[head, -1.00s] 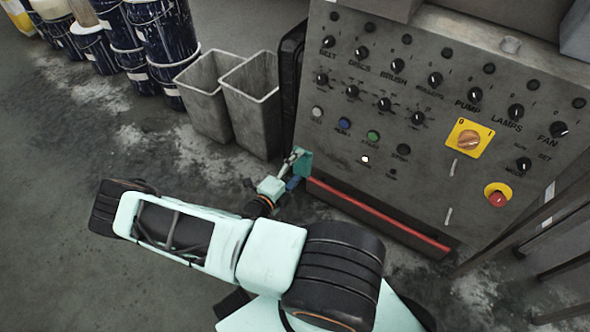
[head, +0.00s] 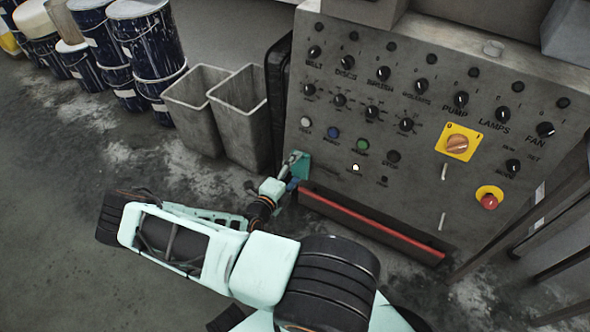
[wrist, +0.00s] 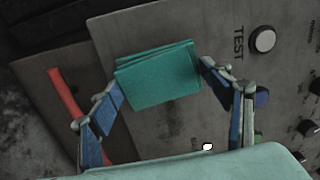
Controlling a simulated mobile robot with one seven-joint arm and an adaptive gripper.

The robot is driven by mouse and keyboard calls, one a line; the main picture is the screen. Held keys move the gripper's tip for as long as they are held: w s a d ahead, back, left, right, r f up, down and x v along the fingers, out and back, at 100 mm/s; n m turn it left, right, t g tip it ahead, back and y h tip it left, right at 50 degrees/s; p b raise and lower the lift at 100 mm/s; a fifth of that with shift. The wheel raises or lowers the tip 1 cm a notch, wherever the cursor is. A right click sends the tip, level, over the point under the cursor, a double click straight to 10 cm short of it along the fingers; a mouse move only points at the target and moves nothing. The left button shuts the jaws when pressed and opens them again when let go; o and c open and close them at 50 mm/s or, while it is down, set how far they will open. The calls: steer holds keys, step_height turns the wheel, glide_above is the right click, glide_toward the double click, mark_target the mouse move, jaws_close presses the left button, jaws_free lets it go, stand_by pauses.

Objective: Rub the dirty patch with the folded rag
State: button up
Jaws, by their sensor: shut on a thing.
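The folded rag (wrist: 158,76) is a flat teal pad of several layers in the wrist view. My gripper (wrist: 160,84) is shut on it, with a blue-padded finger at each side edge. In the head view, the rag (head: 302,165) shows as a small teal piece at my gripper (head: 291,174), in front of the lower left of the grey control panel (head: 400,185). Whether the rag touches the panel I cannot tell. The panel is grimy all over, and I cannot pick out one distinct dirty patch; the rag may hide it.
Knobs and buttons cover the panel, with a yellow-backed rotary switch (head: 458,144) and a red stop button (head: 489,201). A red strip (head: 370,222) runs along its base. Two grey bins (head: 240,125) and dark drums (head: 147,45) stand left. Dark rails (head: 540,215) stand right.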

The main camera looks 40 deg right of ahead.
steer(key=shift+x, duration=1.05)
stand_by(0.4)
